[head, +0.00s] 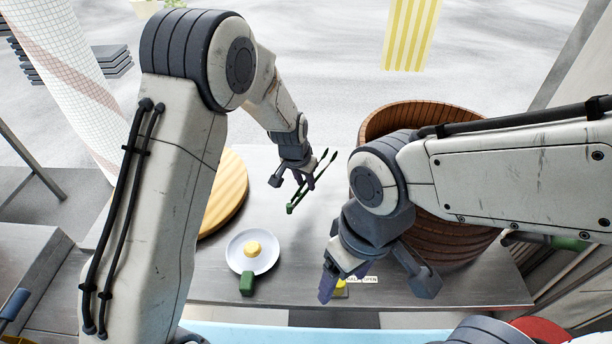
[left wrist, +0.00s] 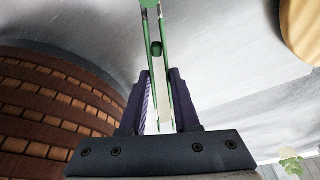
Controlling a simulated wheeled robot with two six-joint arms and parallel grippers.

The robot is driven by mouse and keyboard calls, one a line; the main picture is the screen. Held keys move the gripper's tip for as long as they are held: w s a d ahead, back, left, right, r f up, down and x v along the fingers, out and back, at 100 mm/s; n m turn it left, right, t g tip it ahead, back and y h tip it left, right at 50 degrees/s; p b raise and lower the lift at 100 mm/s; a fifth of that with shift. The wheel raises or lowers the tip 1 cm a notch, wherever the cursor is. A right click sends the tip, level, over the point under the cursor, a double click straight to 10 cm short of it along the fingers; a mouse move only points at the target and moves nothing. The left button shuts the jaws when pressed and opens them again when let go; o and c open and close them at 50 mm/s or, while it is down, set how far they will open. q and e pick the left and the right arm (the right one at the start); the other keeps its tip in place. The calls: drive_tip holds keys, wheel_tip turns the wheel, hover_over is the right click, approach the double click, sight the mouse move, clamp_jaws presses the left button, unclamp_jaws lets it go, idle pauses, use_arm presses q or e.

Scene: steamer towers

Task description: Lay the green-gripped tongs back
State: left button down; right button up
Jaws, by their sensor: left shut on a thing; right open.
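The green-gripped tongs (head: 296,201) are held above the grey table, tilted, with a green end low and dark tips pointing up and right. My left gripper (head: 298,182) is shut on them. In the left wrist view the tongs (left wrist: 182,98) run lengthwise between the two purple-grey fingers, their green arms leading away from the gripper. My right gripper (head: 376,284) is open, with its fingers wide apart low over the front of the table. A small label and a yellow thing (head: 341,284) show between its fingers, partly hidden.
A white plate (head: 236,257) holds a yellow piece (head: 253,248), with a green block (head: 246,284) at its front. A large brown wooden steamer (head: 455,235) stands right, partly behind my right arm. A round wooden board (head: 229,190) lies left.

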sight(307, 205)
use_arm(q)
drive_tip(key=shift+a+f, duration=0.1)
drive_tip(key=shift+a, duration=0.05)
drive_tip(key=shift+f+b, duration=2.4)
drive_tip(key=shift+f, duration=0.55)
drive_tip(key=shift+f+b, duration=0.4)
drive_tip(key=shift+f, duration=0.15)
drive_tip(key=c, duration=0.6)
unclamp_jaws()
drive_tip(key=shift+o, duration=0.2)
drive_tip(key=shift+s, duration=0.1)
drive_tip(key=shift+r, duration=0.1)
drive_tip(key=v, duration=1)
drive_tip(key=shift+r, duration=0.15)
